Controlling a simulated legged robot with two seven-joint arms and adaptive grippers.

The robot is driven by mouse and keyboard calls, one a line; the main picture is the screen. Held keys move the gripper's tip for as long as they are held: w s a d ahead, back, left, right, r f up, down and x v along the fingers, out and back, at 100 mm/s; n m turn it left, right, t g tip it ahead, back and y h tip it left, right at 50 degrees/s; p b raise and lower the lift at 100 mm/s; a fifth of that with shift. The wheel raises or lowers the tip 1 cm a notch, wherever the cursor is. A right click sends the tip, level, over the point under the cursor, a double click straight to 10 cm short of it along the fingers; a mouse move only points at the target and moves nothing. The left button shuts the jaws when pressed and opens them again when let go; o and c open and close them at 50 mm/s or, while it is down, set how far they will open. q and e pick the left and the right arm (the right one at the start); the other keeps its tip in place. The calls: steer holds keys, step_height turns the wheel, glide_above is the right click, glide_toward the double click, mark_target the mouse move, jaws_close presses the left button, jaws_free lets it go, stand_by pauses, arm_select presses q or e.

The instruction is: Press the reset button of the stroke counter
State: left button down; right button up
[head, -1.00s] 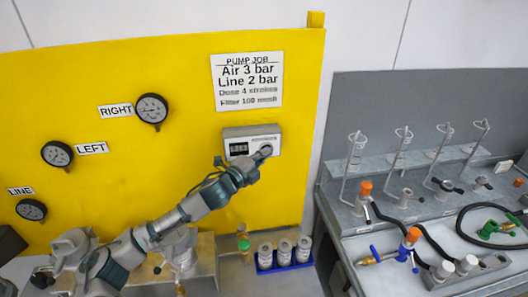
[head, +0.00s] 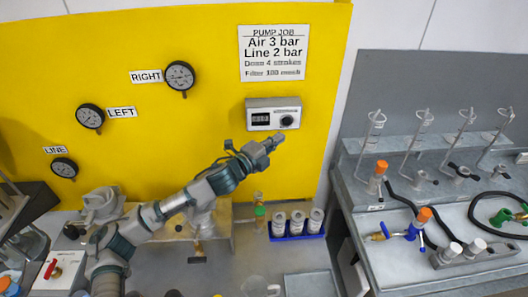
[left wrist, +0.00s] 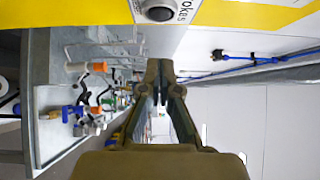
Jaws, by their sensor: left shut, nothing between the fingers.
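The stroke counter (head: 259,104) is a pale box on the yellow panel, with a small dark display (head: 261,118) whose digits are too small to read surely. Its round dark reset button (head: 287,121) is at the right of the box and uncovered. My left gripper (head: 277,139) is shut and empty, just below the button and apart from it in the picture. In the left wrist view the shut fingers (left wrist: 161,88) show in the middle, and the round button (left wrist: 160,13) is at the top edge. My right gripper is not in view.
The yellow panel (head: 215,45) carries gauges and a job sign (head: 273,53). Below the counter, a blue rack (head: 298,237) holds white containers beside a green-capped bottle (head: 260,213). A grey bench (head: 460,215) with fittings and hoses stands at the right.

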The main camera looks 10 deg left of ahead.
arm_select(q)
steer(key=v, duration=0.5)
steer(key=shift+s+a+b, duration=0.15)
steer(key=shift+a+b, duration=0.05)
steer(key=shift+b, duration=0.15)
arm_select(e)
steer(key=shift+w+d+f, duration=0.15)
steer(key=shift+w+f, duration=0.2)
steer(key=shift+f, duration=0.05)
arm_select(q)
steer(key=shift+s, duration=0.1)
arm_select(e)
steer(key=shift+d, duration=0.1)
arm_select(q)
steer(key=shift+d+f, duration=0.1)
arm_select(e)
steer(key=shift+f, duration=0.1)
